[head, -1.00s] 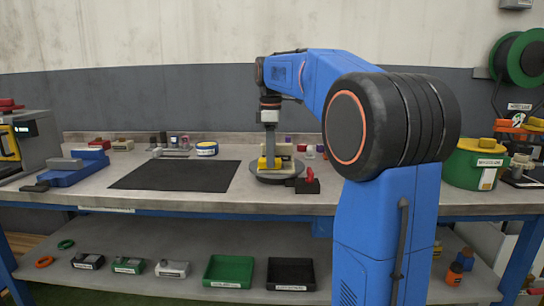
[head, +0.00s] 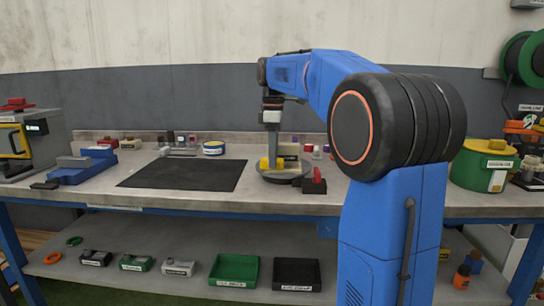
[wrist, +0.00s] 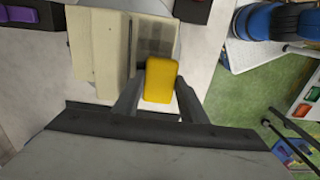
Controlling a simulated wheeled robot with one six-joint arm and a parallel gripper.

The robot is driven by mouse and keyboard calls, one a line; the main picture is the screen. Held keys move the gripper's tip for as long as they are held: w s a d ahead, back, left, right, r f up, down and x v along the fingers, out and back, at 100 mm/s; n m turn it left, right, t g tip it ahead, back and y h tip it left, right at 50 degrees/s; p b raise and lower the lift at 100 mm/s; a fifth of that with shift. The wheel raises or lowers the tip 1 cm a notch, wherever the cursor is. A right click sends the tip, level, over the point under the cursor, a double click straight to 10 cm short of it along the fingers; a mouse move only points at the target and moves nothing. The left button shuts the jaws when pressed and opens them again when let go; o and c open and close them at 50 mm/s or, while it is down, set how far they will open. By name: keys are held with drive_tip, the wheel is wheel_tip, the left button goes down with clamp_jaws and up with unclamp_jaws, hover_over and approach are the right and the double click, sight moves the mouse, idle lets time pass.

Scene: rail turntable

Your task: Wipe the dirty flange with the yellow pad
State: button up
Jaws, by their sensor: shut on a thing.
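The yellow pad (wrist: 161,80) is held between the two fingers of my gripper (wrist: 160,98) in the wrist view. In the head view my gripper (head: 272,155) points down over the round grey turntable (head: 287,179), with the pad (head: 264,163) low between its fingers. A cream rail-shaped part (wrist: 99,50) sits on the turntable, and it also shows behind my gripper in the head view (head: 289,149). A grey dirty patch (wrist: 162,38) lies on its flange, just beyond the pad's far end. I cannot tell whether the pad touches the flange.
A black mat (head: 185,174) lies left of the turntable. A black block with a red top (head: 314,182) stands close at its right front. A green tub (head: 484,168) is at the right.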

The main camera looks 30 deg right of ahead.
drive_tip(key=shift+s+d+f, duration=0.15)
drive_tip(key=shift+s+d, duration=0.25)
drive_tip(key=shift+d, duration=0.2)
drive_tip(key=shift+s+d, duration=0.1)
drive_tip(key=shift+s+d, duration=0.5)
drive_tip(key=shift+d, duration=0.3)
drive_tip(key=shift+s+d+r, duration=0.25)
drive_tip(key=shift+s+d, duration=0.3)
drive_tip(key=shift+d, duration=0.25)
drive_tip(key=shift+d, duration=0.1)
drive_tip(key=shift+s+d+f, duration=0.1)
drive_tip(key=shift+s+d, duration=0.45)
drive_tip(key=shift+d, duration=0.2)
